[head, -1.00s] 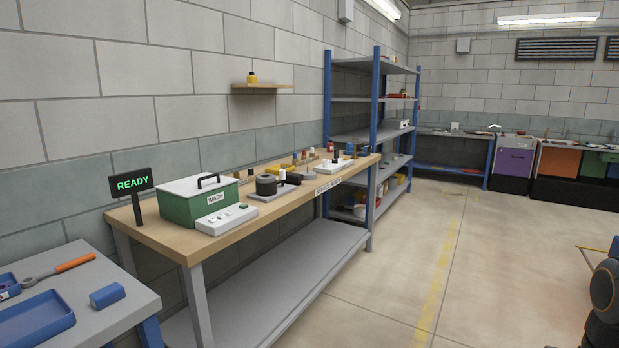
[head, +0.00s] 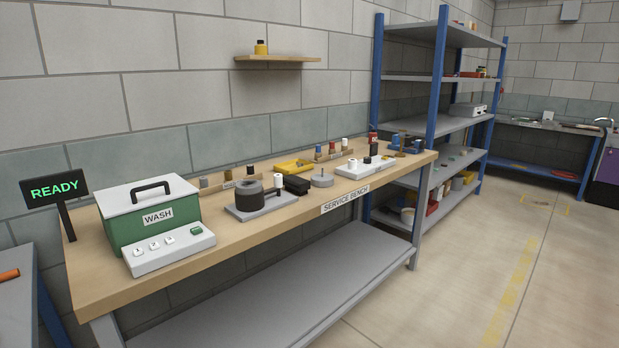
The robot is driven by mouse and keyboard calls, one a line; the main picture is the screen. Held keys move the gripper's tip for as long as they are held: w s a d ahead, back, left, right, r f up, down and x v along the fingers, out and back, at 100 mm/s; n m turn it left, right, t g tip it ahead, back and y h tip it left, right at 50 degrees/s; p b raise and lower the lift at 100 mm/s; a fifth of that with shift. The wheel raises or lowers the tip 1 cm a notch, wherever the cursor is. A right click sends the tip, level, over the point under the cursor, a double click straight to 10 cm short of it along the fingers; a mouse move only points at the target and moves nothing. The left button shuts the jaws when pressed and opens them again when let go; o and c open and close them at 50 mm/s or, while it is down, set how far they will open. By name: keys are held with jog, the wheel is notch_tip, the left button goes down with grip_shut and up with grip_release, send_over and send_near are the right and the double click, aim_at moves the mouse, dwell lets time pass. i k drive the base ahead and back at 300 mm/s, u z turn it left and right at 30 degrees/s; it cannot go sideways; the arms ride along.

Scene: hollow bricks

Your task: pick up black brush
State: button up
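I cannot make out a black brush for certain. A small black object (head: 296,185) lies on the service bench (head: 290,215), right of a dark cylinder on a grey plate; it is too small to tell whether it is a brush. Another small black piece (head: 374,149) stands upright by a white block farther along the bench. My gripper is not in view.
A green wash box (head: 128,230) with a white button panel (head: 168,247) and a READY sign (head: 55,190) are at the bench's left end. Blue-posted shelving (head: 435,95) stands beyond. The floor on the right (head: 470,270) is clear.

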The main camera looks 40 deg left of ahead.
aim_at(299, 187)
jog(key=u, duration=0.35)
jog(key=i, duration=1.25)
jog(key=u, duration=1.55)
jog(key=i, duration=0.85)
jog(key=u, duration=0.85)
